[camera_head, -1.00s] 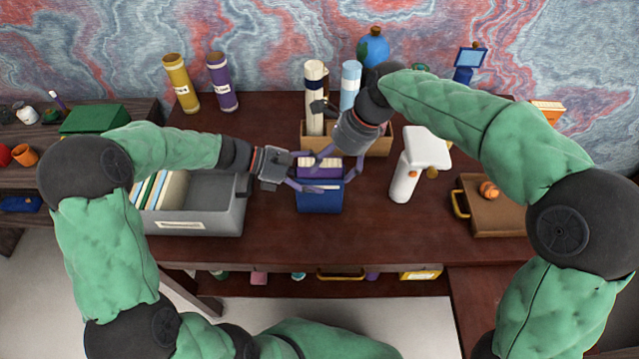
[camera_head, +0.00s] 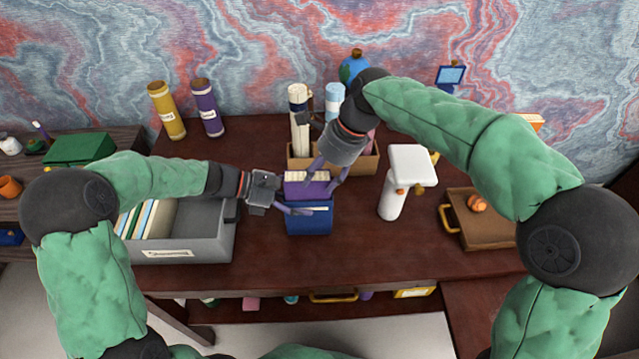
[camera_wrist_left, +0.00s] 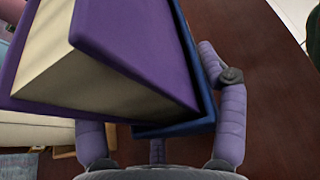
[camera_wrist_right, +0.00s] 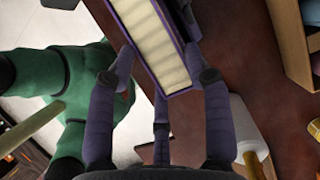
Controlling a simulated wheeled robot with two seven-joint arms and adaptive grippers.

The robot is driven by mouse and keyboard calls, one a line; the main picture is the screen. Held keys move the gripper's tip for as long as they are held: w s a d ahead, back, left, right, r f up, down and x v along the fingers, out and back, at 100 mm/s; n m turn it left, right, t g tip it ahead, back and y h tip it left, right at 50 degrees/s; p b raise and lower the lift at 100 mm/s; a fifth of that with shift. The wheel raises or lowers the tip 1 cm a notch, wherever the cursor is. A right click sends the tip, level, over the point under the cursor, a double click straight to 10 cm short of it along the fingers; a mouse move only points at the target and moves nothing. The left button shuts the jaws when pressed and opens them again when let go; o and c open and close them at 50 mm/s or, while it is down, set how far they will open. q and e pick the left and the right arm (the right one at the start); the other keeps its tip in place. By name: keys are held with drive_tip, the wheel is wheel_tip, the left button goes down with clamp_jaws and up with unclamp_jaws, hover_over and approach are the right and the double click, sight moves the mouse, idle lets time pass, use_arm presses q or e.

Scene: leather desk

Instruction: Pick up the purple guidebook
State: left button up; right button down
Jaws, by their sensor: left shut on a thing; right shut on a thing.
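The purple guidebook (camera_head: 307,189) stands upright, its lower part inside a blue holder (camera_head: 309,222) at the middle of the desk. My right gripper (camera_head: 322,180) comes from above and is shut on the guidebook. In the right wrist view its fingers press both sides of the book, whose pale page edges (camera_wrist_right: 150,45) face the camera. My left gripper (camera_head: 297,210) is shut on the blue holder from the left. In the left wrist view the guidebook (camera_wrist_left: 135,40) rises large above the blue holder (camera_wrist_left: 175,128), between the fingers. The book's lower end is hidden.
A grey file bin (camera_head: 190,240) stands left of the holder. A wooden box (camera_head: 365,163) with rolled tubes is behind. A white spray-bottle-like object (camera_head: 392,198) and a brown case (camera_head: 485,228) are to the right. Yellow and purple tubes (camera_head: 167,110) stand at back left.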

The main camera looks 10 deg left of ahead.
wheel_tip(320, 180, up, 25)
idle(0.4)
use_arm(q)
drive_tip(key=o, duration=1.3)
drive_tip(key=shift+c, duration=0.2)
drive_tip(key=shift+a, duration=0.1)
drive_tip(key=v, duration=1.1)
drive_tip(key=shift+s+a, duration=0.2)
drive_tip(key=shift+a, duration=0.1)
use_arm(e)
drive_tip(key=shift+s+d, duration=0.1)
